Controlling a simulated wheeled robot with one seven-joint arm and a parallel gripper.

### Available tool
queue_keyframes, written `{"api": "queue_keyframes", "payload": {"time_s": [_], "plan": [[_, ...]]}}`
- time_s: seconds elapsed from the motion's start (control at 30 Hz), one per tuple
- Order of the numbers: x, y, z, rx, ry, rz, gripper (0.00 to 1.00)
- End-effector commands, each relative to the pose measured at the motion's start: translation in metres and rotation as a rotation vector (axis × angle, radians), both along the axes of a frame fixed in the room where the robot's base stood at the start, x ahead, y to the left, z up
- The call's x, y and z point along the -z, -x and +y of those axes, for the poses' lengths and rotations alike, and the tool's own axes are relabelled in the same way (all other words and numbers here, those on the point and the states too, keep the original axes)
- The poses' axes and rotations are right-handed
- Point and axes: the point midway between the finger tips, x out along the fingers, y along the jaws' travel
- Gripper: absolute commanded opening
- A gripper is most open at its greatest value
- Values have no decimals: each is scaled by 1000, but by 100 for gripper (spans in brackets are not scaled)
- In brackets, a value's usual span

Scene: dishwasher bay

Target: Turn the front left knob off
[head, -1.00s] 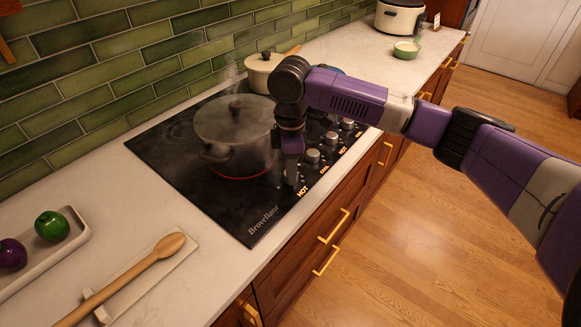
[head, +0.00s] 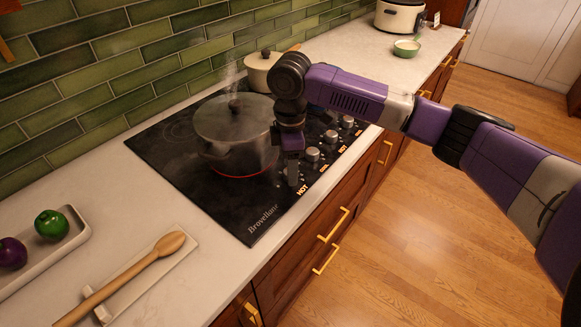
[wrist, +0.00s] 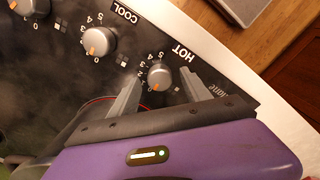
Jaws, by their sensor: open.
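A round silver front knob (wrist: 160,77) sits beside a label reading HOT in the wrist view, with an orange mark near the low end of its number scale. In the head view it is mostly hidden by my gripper. My gripper (wrist: 160,74) is open, one finger on each side of this knob; I cannot tell whether either finger touches it. In the head view my gripper (head: 291,172) points down at the cooktop's (head: 225,215) front edge, right of a steaming pot (head: 235,130).
A second knob (wrist: 98,41), labelled COOL, is close by, and more knobs run along the front edge. The pot stands over a glowing red burner. A cream pot (head: 262,72) is behind. A wooden spoon (head: 130,275) lies on the counter at left.

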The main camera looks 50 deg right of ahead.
Motion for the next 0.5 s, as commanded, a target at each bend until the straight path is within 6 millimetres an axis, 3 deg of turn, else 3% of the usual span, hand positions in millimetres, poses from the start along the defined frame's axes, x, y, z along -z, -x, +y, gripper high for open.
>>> {"api": "queue_keyframes", "payload": {"time_s": [0.3,0.5], "plan": [[-49,-1,0,-2,1,-4,56],[-69,0,0,-1,1,-1,56]]}}
